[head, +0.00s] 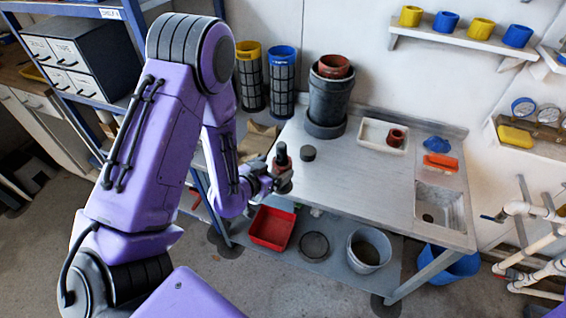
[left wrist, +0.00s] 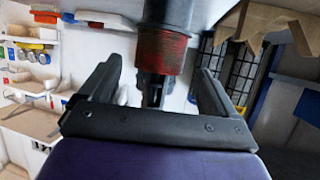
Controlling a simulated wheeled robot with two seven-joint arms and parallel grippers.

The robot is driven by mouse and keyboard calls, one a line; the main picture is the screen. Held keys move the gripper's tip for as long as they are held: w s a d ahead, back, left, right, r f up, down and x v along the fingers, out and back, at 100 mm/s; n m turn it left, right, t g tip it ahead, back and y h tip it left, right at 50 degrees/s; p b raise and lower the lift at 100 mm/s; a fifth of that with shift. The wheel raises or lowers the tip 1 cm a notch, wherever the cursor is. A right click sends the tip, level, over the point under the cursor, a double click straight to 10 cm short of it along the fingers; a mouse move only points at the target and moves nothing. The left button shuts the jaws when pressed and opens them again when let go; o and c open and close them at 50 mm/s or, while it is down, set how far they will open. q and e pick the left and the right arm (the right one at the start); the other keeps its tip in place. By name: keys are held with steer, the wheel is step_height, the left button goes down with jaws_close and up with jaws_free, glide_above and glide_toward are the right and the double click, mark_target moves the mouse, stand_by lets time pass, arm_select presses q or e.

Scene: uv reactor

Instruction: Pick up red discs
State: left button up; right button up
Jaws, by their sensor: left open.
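A dark cylinder with a worn red band (left wrist: 161,52) is in the left wrist view, between and just beyond the fingers of my left gripper (left wrist: 158,76). The fingers are apart on either side of it, with gaps visible. In the head view my left gripper (head: 274,181) is at the left edge of the steel bench, beside this black-topped reddish piece (head: 282,161). A rusty red ring-like piece (head: 396,137) sits in the white tray (head: 370,142). Another rusty red piece (head: 334,65) rests atop the dark bucket (head: 328,98). No plainly flat red disc can be told apart. My right gripper is out of view.
A small black disc (head: 308,153) lies on the steel bench (head: 345,185). A blue piece (head: 437,144), an orange piece (head: 440,162) and a sink (head: 440,207) are at the right. Mesh cylinders (head: 282,83) stand behind. A red bin (head: 271,228) is below. The bench middle is clear.

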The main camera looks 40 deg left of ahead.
mark_target(278, 166)
arm_select(q)
steer(key=p+x, duration=0.2)
steer(key=x, duration=0.3)
steer(key=shift+w+f, duration=0.1)
steer(key=shift+w, duration=0.05)
steer(key=shift+w+f, duration=0.15)
steer(key=c, duration=1.1)
steer(key=shift+o, duration=0.2)
